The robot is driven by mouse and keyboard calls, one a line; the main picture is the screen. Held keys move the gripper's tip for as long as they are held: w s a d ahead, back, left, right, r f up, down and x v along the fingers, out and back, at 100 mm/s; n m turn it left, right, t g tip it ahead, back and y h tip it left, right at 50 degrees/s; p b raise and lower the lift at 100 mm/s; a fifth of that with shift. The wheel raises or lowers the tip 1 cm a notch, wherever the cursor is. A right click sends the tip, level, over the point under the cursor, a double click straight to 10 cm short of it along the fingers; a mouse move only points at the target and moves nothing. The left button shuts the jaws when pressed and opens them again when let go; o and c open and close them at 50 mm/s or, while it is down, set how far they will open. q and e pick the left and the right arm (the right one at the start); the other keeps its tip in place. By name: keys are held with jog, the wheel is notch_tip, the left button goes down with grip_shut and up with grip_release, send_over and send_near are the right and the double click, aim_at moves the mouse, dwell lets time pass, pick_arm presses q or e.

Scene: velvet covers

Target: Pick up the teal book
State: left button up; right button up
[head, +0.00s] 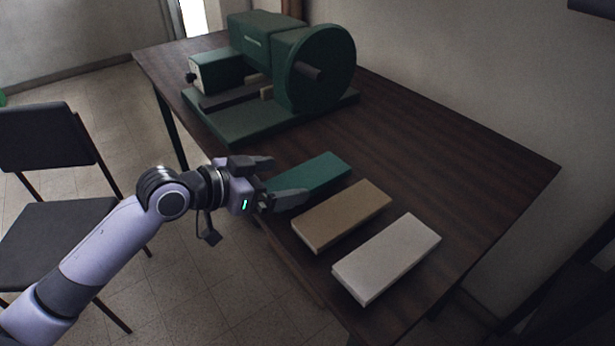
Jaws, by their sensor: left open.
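The teal book (318,172) lies flat on the dark wooden table, the leftmost of three books in a row. My left gripper (290,178) is open and empty at the book's near left end. One finger shows beyond the book's left side and the other overlaps its near part in the picture. I cannot tell whether the fingers touch the book. The book's near end is partly hidden by the gripper. My right gripper is not in view.
A tan book (343,215) and a white book (388,257) lie to the right of the teal one. A large green machine with a wheel (318,68) stands at the table's back left. The table (470,165) is clear at right. A chair (45,135) stands at left.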

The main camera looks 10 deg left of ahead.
aim_at(305, 177)
pick_arm(q)
jog(key=shift+x, duration=2.3)
jog(key=c, duration=1.1)
jog(key=shift+r, duration=0.1)
